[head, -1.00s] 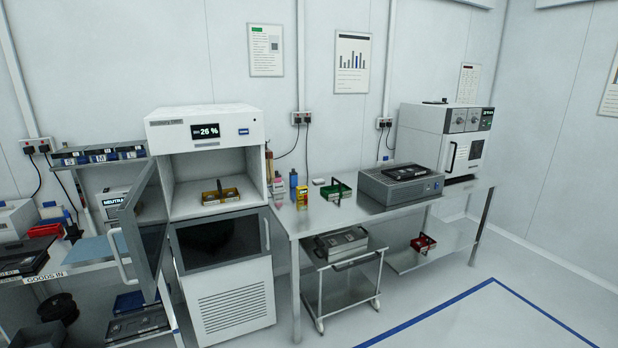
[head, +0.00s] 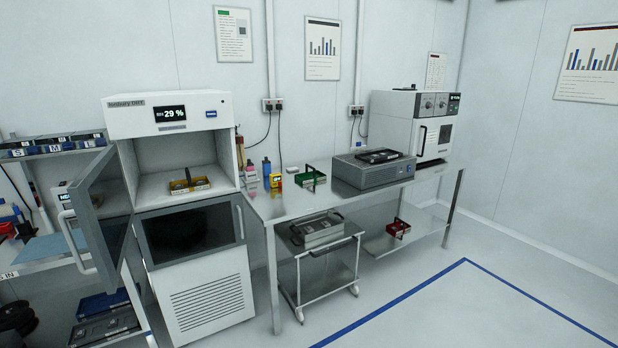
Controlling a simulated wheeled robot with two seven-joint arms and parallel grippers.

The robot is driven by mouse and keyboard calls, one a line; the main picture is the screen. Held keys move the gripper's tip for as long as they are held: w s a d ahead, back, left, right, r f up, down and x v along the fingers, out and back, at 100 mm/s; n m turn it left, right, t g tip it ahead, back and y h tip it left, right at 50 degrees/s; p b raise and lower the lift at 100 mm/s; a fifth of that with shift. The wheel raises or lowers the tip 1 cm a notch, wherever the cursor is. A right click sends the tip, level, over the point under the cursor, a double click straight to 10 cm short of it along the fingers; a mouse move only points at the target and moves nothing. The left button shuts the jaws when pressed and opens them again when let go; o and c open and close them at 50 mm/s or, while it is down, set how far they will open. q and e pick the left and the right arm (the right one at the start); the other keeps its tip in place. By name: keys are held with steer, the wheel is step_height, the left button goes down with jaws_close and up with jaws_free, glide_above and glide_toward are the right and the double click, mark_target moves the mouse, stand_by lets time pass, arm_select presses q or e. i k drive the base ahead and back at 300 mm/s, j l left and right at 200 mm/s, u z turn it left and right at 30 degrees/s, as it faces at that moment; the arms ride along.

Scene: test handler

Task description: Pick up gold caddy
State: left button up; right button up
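A gold caddy (head: 189,186), a small yellow tray with a dark upright handle, sits on the floor of the upper chamber of the white dry cabinet (head: 166,110). The chamber's door (head: 101,212) is swung open to the left. The caddy looks upright, with small dark contents that I cannot make out. Neither of my grippers shows in the head view.
A steel bench (head: 330,199) right of the cabinet bears a green caddy (head: 310,177), bottles and a grey instrument (head: 372,170). A cart (head: 322,275) stands under it. A red caddy (head: 397,228) is on the lower shelf. The floor at right is clear.

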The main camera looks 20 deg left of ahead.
mark_target(189, 179)
steer(key=k+j+u, duration=0.2)
steer(key=j+u, duration=0.15)
steer(key=j, duration=0.3)
steer(key=k+j+u, duration=0.1)
steer(key=j+u, duration=0.25)
steer(key=j, duration=0.3)
steer(key=j+u, duration=0.35)
steer(key=j, duration=0.3)
